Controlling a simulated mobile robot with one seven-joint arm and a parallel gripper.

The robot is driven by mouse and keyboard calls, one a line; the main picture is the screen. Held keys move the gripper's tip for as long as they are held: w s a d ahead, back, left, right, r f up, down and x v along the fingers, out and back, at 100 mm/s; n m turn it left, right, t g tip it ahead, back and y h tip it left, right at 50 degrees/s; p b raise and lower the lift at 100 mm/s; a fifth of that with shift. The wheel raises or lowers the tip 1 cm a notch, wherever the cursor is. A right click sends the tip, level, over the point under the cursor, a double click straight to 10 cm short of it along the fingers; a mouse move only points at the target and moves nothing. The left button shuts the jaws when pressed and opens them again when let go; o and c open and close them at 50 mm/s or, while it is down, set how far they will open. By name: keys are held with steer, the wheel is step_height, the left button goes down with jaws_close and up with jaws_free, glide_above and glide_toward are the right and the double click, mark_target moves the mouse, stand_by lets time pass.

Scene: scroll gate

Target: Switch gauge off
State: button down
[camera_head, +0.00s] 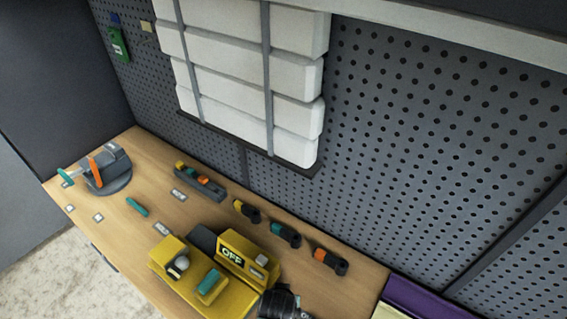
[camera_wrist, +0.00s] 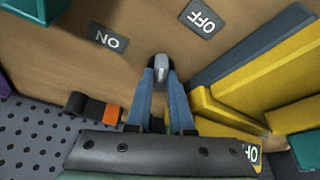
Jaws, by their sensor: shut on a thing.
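In the wrist view, my gripper (camera_wrist: 161,84) points at the wooden bench, with its two blue-grey fingers shut on a small grey rounded piece (camera_wrist: 161,66). I cannot tell what that piece is mounted on. Beyond it are an ON label (camera_wrist: 108,39) on the left and an OFF label (camera_wrist: 201,18) on the right, both upside down. In the head view, a yellow device (camera_head: 232,293) with a display reading OFF (camera_head: 232,256) stands on the bench. My gripper shows as a dark shape (camera_head: 282,302) at its right, fingertips hidden.
The yellow device's side (camera_wrist: 270,80) is close on the right in the wrist view. An orange-and-black handle (camera_wrist: 95,106) lies at left, near the pegboard (camera_wrist: 30,135). In the head view, several tool handles line the back edge. A clamp-like fixture (camera_head: 107,175) stands at the far left.

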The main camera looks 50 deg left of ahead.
steer(key=m+h, duration=0.1)
steer(key=m, duration=0.1)
steer(key=m+t, duration=0.1)
steer(key=m, duration=0.2)
steer(key=shift+a+m+h, duration=0.15)
steer(key=shift+m+h, duration=0.15)
steer(key=shift+h, duration=0.1)
stand_by(0.3)
steer(key=c, duration=0.8)
jaws_free()
steer(key=shift+s+r, duration=0.1)
steer(key=b+v, duration=0.1)
steer(key=v, duration=1.1)
steer(key=shift+s+r+b, duration=0.15)
steer(key=shift+r+b, duration=0.15)
steer(key=shift+r, duration=0.05)
